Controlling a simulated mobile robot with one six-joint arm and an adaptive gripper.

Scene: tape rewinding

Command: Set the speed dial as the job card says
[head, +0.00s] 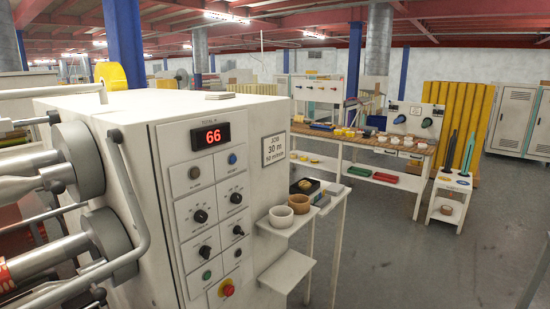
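The machine's control panel (217,172) faces right of centre on a white cabinet. It carries several black dials: an upper left dial (201,216), an upper right dial (236,198), a lower left dial (205,250) and a lower right dial (238,230). Their labels are too small to read, so I cannot tell which is the speed dial or its setting. The job card (274,149) on the cabinet's side seems to read "JOB 30 m 50 m/min". A red display (211,136) above the dials shows 66. My gripper is not in view.
Rollers (78,165) and a bent bar stick out at left. Shelves with tape rolls (281,216) stand right of the panel.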

